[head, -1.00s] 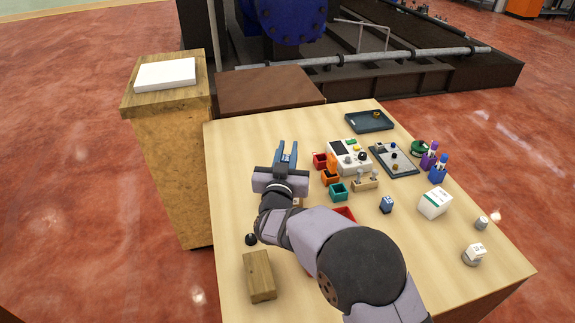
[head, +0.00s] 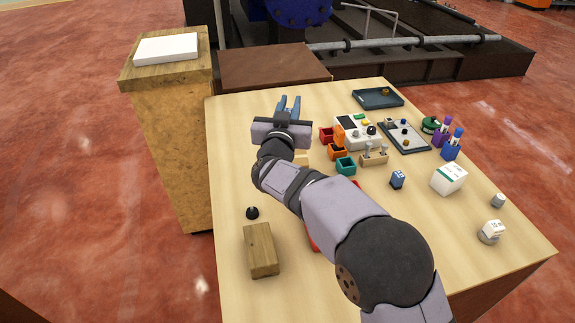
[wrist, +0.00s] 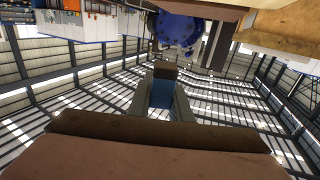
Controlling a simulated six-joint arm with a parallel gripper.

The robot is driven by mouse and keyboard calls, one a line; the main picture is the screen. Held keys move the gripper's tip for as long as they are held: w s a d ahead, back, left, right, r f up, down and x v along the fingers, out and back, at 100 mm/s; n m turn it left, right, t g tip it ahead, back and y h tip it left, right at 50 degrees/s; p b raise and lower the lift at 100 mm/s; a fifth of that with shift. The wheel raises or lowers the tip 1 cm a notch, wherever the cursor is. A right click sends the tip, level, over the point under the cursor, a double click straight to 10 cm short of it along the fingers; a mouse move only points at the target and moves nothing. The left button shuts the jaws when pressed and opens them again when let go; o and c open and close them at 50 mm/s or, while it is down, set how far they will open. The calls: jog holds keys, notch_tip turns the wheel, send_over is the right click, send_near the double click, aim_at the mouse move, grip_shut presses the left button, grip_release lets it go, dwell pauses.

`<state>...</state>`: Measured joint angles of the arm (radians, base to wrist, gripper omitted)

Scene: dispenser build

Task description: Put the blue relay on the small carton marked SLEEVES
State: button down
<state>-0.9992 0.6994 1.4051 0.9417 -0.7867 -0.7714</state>
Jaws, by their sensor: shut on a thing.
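My gripper (head: 289,104) is raised over the far left part of the table, fingers pointing away from the arm. In the wrist view a blue block (wrist: 162,94), which looks like the blue relay, sits between the two fingers, with a brownish-grey piece at its far end. In the head view it is mostly hidden between the fingers. I cannot read SLEEVES on any box. A white carton with a green stripe (head: 449,179) stands at the right. A small tan thing (head: 302,159) is partly hidden beside my arm.
Red, orange and teal bins (head: 346,166) stand mid-table, beside a white device (head: 357,132). A small blue item with white markings (head: 397,180) stands right of them. Trays (head: 378,98) lie at the back. A wooden block (head: 261,250) and black knob (head: 252,213) are front left.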

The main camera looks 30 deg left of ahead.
jog(key=shift+a, duration=0.1)
jog(key=shift+f+p, duration=0.7)
jog(key=shift+f, duration=4.25)
jog(key=shift+f, duration=0.1)
jog(key=shift+f, duration=0.15)
jog(key=c, duration=1.6)
grip_release()
